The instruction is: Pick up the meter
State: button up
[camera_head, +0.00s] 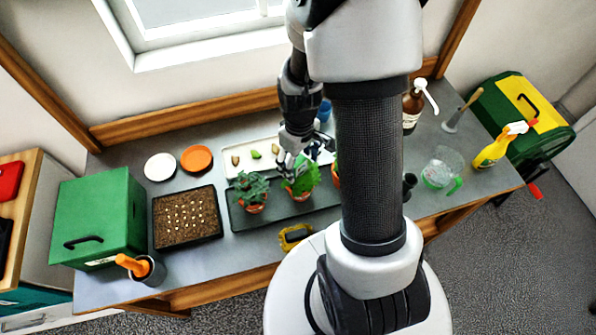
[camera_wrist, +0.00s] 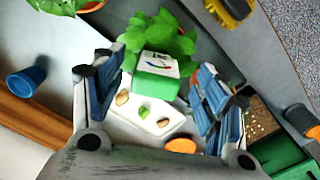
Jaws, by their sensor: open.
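The meter (camera_wrist: 156,72), a small green body with a white face bearing red and blue marks, shows in the wrist view. It stands in front of the leaves of a potted plant (camera_wrist: 165,35). My gripper (camera_wrist: 150,85) is open, with a blue-padded finger on either side of the meter and visible gaps between. How the meter's lower end meets the pot is hidden. In the head view my gripper (camera_head: 295,160) is over the middle plant (camera_head: 302,183), and I cannot make out the meter there.
A dark tray (camera_head: 240,220) holds potted plants, with a white tray (camera_head: 230,152) behind. A yellow and black object (camera_head: 295,237) lies at the bench's front edge. A seed tray (camera_head: 187,240) and green box (camera_head: 100,220) stand left; bottles and a jug (camera_head: 440,170) stand right.

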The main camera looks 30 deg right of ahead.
jog(key=f, duration=0.3)
jog(key=f+b, duration=0.1)
jog(key=f, duration=0.1)
jog(key=shift+w, duration=0.3)
jog(key=shift+r, duration=0.1)
jog(key=shift+c, duration=0.4)
jog(key=c, duration=1.2)
jog(key=shift+r, duration=0.15)
notch_tip(320, 180, up, 27)
jog(key=p, duration=1)
